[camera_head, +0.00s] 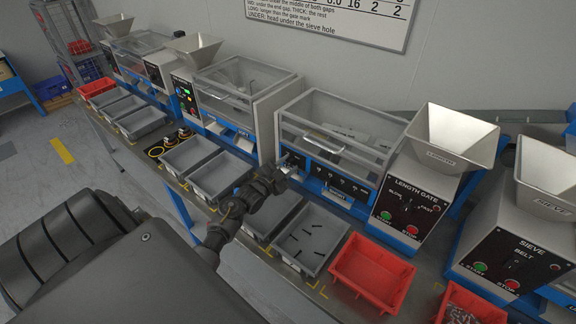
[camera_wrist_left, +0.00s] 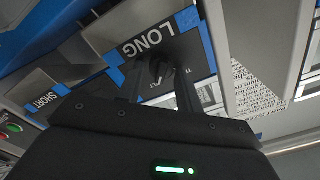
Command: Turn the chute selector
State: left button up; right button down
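My left gripper (camera_head: 288,169) reaches to the front panel of the length gate machine (camera_head: 345,150). In the left wrist view its two fingers (camera_wrist_left: 160,88) stand apart. A small dark selector knob (camera_wrist_left: 158,70) shows between them on a dark panel, near a plate marked LONG (camera_wrist_left: 146,36). A gap seems to show beside the knob; whether a finger touches it I cannot tell. In the head view the gripper covers the knob. My right gripper is in neither view.
A grey bin (camera_head: 311,262) with several dark pins and a red bin (camera_head: 371,268) stand before the machine. More grey bins (camera_head: 221,178) line the bench to the left. The length gate control box (camera_head: 408,203) and hopper (camera_head: 452,130) stand to the right.

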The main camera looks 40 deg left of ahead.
pick_arm(q)
jog(key=c, duration=0.7)
jog(key=shift+r+n, duration=0.1)
jog(key=shift+n, duration=0.2)
jog(key=n+p, duration=0.1)
jog(key=n, duration=0.2)
jog(key=shift+a+r+n, duration=0.1)
jog(key=shift+n, duration=0.3)
jog(key=n+p, duration=0.1)
jog(key=n, duration=0.3)
jog(key=shift+a+n+p, duration=0.15)
jog(key=shift+n+p, duration=0.15)
jog(key=shift+p, duration=0.05)
jog(key=n+p, duration=0.1)
jog(key=n, duration=0.3)
jog(key=shift+a, duration=0.1)
jog(key=shift+a+n+p, duration=0.1)
jog(key=shift+n+p, duration=0.3)
jog(key=shift+n, duration=1)
